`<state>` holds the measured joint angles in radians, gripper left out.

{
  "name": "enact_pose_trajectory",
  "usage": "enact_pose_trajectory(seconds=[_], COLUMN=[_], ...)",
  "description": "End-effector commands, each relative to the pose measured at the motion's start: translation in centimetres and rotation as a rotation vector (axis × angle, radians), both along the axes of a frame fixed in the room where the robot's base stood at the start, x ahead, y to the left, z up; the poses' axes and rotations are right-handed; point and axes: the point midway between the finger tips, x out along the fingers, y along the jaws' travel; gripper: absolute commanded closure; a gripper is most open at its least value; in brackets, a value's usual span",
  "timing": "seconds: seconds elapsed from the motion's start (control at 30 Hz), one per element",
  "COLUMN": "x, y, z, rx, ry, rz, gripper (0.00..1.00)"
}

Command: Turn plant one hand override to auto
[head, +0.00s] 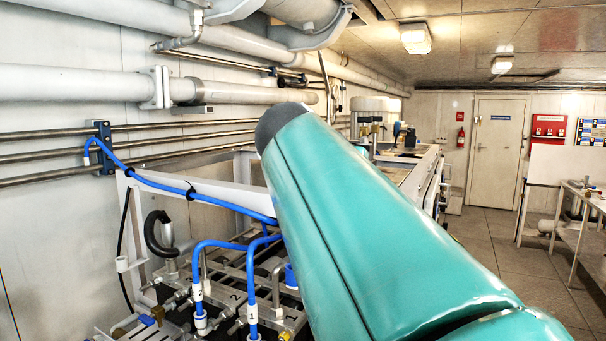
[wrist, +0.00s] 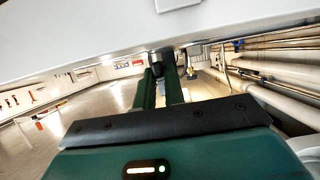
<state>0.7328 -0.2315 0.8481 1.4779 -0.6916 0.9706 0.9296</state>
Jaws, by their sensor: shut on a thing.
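In the wrist view, the two green fingers of my gripper (wrist: 162,76) reach up to the underside of a white panel or housing (wrist: 80,42). The fingertips are close together on a small dark part (wrist: 166,56) below the panel's edge. It may be the hand override knob, but its marking and position cannot be read. In the head view, my teal arm crosses the middle, and my gripper and the override are hidden from sight.
In the head view, a grey frame (head: 212,190) with blue hoses (head: 226,243) and metal fittings stands left of my arm. Pipes (head: 75,82) run along the left wall. A metal table (head: 585,200) stands at right. The floor (head: 497,225) between is clear towards a door (head: 498,135).

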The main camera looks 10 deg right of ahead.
Motion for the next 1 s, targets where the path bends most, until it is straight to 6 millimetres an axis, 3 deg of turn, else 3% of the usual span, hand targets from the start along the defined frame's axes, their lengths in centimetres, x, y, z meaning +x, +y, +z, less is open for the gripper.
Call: enact_pose_trajectory(seconds=[0.2,0.23,0.33,1.0], x=[0.01,0.01,0.01,-0.52], y=[0.05,0.05,0.04,-0.11], z=[-0.31,-0.32,-0.27,0.54], rx=[0.005,0.005,0.004,0.003], ry=[0.007,0.007,0.006,0.002], rz=[0.0,0.0,0.0,0.001], gripper=[1.0,0.87,0.67,0.67])
